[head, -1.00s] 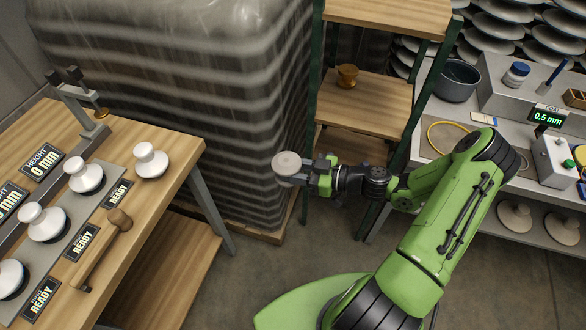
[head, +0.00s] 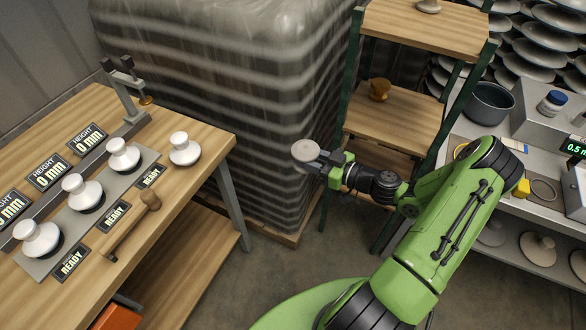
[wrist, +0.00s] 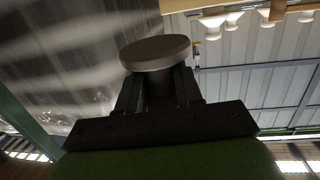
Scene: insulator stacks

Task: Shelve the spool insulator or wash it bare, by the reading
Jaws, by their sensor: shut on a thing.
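My gripper (head: 326,165) is shut on a pale grey-beige piece with a flat round top (head: 306,152), probably the spool insulator. In the wrist view its disc (wrist: 156,52) stands above the jaws, which hide its lower part. It is held in the air in front of the wrapped pallet. The wooden shelf rack (head: 398,125) stands behind and right of my gripper.
The left bench (head: 190,195) carries several white insulators (head: 82,190), height displays reading 0 mm, READY signs, a mallet (head: 132,222) and a clamp post (head: 125,90). A grey pot (head: 490,103) and yellow block (head: 522,187) are on the right bench. Floor below my gripper is clear.

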